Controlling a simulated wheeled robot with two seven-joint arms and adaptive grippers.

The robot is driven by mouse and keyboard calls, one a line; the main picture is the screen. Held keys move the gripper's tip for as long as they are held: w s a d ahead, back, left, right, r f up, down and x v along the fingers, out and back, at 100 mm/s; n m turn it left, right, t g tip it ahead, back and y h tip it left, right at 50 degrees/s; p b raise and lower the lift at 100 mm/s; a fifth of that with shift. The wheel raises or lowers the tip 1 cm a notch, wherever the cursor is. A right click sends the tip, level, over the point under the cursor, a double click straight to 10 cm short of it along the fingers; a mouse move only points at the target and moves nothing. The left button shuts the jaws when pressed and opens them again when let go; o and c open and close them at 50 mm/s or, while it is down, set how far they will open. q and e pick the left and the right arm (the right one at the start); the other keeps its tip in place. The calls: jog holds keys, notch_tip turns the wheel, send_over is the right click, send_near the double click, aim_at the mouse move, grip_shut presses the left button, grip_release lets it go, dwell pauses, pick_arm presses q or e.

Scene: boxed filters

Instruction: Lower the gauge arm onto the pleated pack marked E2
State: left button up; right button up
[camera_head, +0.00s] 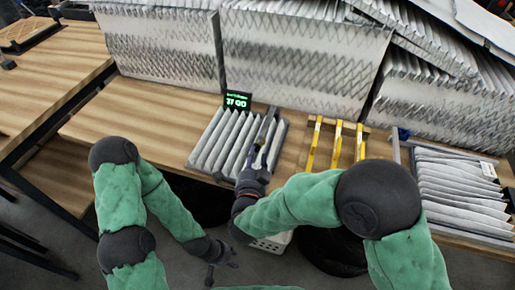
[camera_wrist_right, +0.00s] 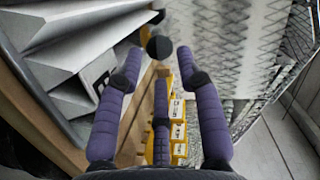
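A grey-white pleated pack (camera_head: 222,140) lies on the bench under a small display with green text (camera_head: 237,101). I cannot read an E2 mark on it. My right gripper (camera_head: 262,150) is over the pack's right side. In the right wrist view its purple fingers (camera_wrist_right: 159,62) are spread, with a black round knob (camera_wrist_right: 159,47) between the tips and no clear contact. The knob may belong to the gauge arm; the rest of that arm is hidden or cannot be told apart. My left gripper (camera_head: 222,272) is low, in front of the bench, fingers apart and empty.
Yellow bars (camera_head: 337,145) stand in a wooden rack right of the pack. Another pleated pack (camera_head: 455,190) lies in a frame at far right. Large pleated filters (camera_head: 300,60) line the back. The wooden bench (camera_head: 150,125) is clear left of the pack.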

aim_at(256, 150)
jog(key=shift+w+d+f+b, duration=0.15)
jog(key=shift+w+f+b, duration=0.1)
jog(key=shift+w, duration=1)
jog(key=shift+w+d+f+b, duration=0.1)
jog(key=shift+w+b, duration=0.1)
jog(key=shift+w, duration=1.05)
grip_shut()
